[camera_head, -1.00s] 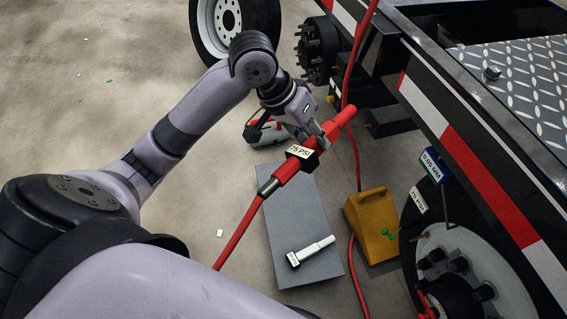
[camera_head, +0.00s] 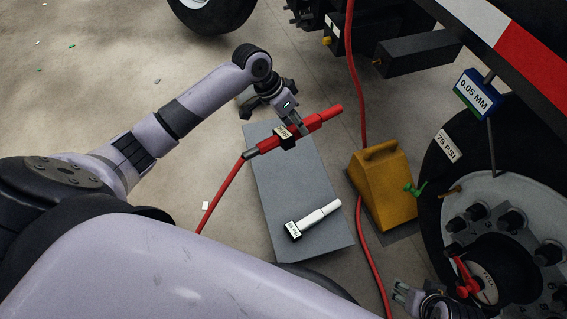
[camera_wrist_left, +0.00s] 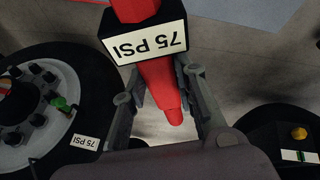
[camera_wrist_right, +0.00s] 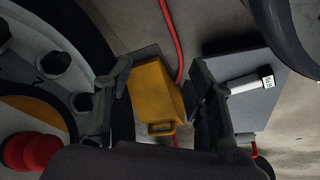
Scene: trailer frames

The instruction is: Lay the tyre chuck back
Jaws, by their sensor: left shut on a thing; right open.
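The red tyre chuck (camera_head: 318,121) has a black gauge block labelled "75 PSI" and a red hose at its lower-left end. My left gripper (camera_head: 302,130) is shut on it and holds it over the upper part of the grey mat (camera_head: 275,208); the gap to the mat is hard to judge. In the left wrist view the chuck (camera_wrist_left: 160,85) lies between the fingers. My right gripper (camera_head: 418,300) is open and empty beside the wheel; its spread fingers (camera_wrist_right: 165,95) show in the right wrist view.
A white gauge (camera_head: 318,217) lies on the mat's lower part. A yellow chock (camera_head: 384,185) stands right of the mat, by the wheel (camera_head: 495,220). A red hose (camera_head: 357,85) runs down between mat and chock. The mat's middle is clear.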

